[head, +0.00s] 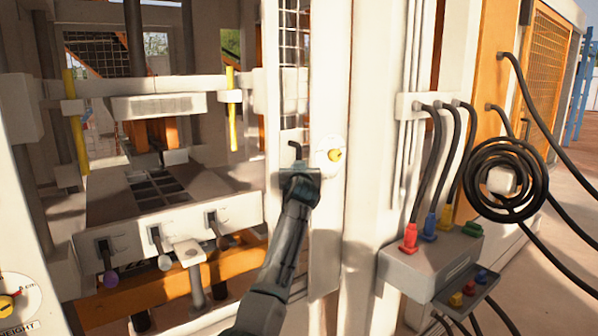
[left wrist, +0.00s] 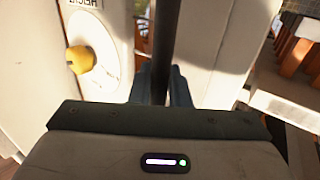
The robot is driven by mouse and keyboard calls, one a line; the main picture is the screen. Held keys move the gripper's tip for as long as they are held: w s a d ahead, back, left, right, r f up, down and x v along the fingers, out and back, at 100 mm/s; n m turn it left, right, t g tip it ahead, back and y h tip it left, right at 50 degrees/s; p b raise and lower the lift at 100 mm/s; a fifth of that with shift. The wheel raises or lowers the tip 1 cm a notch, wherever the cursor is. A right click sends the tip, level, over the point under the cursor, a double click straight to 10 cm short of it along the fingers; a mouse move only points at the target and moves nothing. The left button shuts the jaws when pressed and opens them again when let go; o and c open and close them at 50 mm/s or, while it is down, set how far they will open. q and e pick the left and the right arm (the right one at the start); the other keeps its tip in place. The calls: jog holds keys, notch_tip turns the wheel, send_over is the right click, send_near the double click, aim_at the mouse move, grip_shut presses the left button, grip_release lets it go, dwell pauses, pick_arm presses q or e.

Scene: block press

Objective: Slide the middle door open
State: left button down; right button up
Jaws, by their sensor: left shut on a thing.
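The middle door appears as a pale panel with a mesh window (head: 289,50), left of a wide white post. A dark bar handle (head: 295,150) stands on its lower part. My left gripper (head: 299,172) is at this handle, its arm reaching up from the bottom. In the left wrist view, both fingers of my gripper (left wrist: 163,88) close around the upright dark handle (left wrist: 164,45). The fingers hide the handle's lower part. My right gripper is not in view.
A yellow knob on a round dial (head: 335,155) sits just right of the handle; it also shows in the left wrist view (left wrist: 80,60). The press bed (head: 140,205) lies open to the left. A grey box with cables (head: 435,262) stands at right.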

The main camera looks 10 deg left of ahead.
pick_arm(q)
jog(key=c, duration=1.4)
grip_release()
jog(key=shift+c, duration=0.2)
